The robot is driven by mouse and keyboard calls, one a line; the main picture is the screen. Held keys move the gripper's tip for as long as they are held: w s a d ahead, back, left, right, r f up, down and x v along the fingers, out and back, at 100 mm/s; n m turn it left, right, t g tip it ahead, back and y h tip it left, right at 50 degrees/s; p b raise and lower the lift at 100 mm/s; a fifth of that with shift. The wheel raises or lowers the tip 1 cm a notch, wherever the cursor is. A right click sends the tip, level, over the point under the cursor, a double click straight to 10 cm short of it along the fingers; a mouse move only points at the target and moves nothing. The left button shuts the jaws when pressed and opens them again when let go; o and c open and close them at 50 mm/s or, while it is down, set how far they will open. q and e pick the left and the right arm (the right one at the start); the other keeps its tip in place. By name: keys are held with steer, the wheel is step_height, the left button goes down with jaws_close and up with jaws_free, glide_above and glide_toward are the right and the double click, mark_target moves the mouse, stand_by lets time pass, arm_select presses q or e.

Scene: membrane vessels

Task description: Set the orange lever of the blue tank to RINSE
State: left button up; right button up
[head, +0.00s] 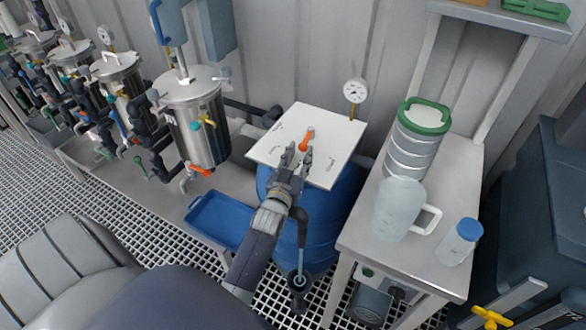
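The blue tank (330,215) stands in the middle of the head view, with a square white plate (336,130) on top. The orange lever (306,139) sits near the middle of the plate, its lower end pointing toward my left gripper. Small dark marks around the lever are too small to read, so I cannot tell its setting. My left gripper (298,153) is over the plate, with its two fingers apart on either side of the lever's near end. I cannot tell whether they touch it. My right gripper is not in view.
A pressure gauge (355,91) rises at the plate's back right corner. A steel vessel (200,130) stands to the left. A bench (390,258) on the right holds a green-lidded canister (411,145), a jug (397,210) and a blue-capped bottle (458,243). A blue tray (215,222) lies left.

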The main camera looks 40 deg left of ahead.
arm_select(q)
steer(key=v, duration=0.6)
steer(key=shift+s, duration=0.25)
